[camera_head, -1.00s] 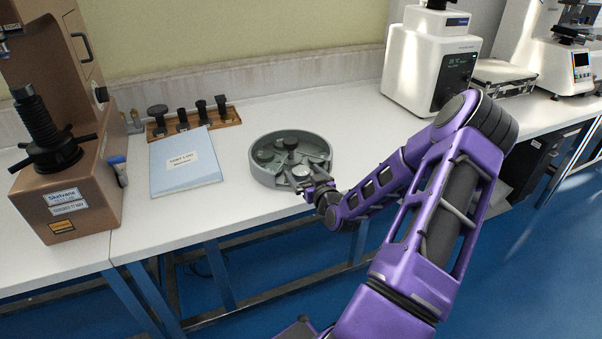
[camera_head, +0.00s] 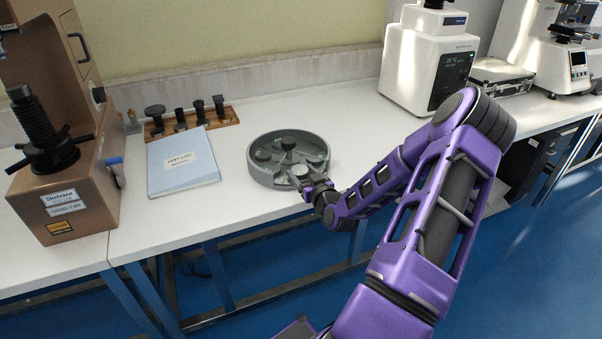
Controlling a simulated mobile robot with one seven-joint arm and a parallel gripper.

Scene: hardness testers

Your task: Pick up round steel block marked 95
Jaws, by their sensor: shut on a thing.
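A round grey-green tray (camera_head: 254,172) with inner dividers stands on the white bench, holding several small round blocks. One dark block (camera_head: 263,155) lies at the tray's left, and a dark round piece (camera_head: 288,142) sits near its middle. A pale round steel block (camera_head: 299,170) is at the front right, at my gripper's tips. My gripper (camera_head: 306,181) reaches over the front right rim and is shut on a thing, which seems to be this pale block. The fingers partly hide it. No number can be read on any block, and I cannot tell whether the block is lifted.
A blue log book (camera_head: 183,165) lies left of the tray, with a wooden rack (camera_head: 190,125) of dark fittings behind it. A brown tester (camera_head: 75,200) stands at the left, a white tester (camera_head: 425,60) at back right. Bench between tray and white tester is clear.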

